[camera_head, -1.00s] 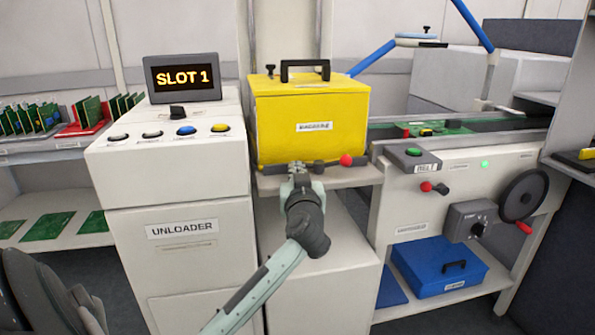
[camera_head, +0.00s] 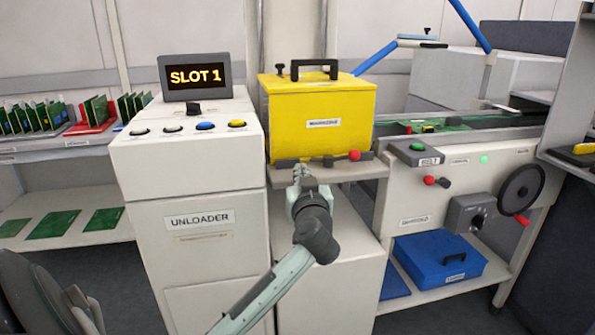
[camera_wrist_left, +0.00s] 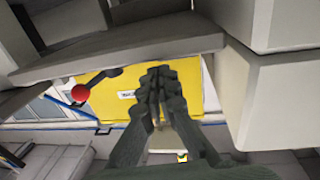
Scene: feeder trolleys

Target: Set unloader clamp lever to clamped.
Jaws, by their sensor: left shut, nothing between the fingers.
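The unloader clamp lever is a dark bar with a red knob (camera_head: 354,155), along the front edge of the shelf under the yellow magazine (camera_head: 320,105). Its knob points to the right in the head view. The red knob also shows at the left of the left wrist view (camera_wrist_left: 80,93). My left gripper (camera_head: 300,170) is shut and empty, at the shelf's front edge, left of the knob. In the left wrist view its closed fingertips (camera_wrist_left: 158,72) overlap the yellow magazine; I cannot tell whether they touch the bar. My right gripper is not in view.
The unloader cabinet (camera_head: 205,260) stands left of the magazine, with a "SLOT 1" display (camera_head: 195,77) and several buttons. At right, a conveyor unit has another red-knobbed lever (camera_head: 429,180) and a handwheel (camera_head: 521,188). A blue box (camera_head: 440,258) sits on its lower shelf.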

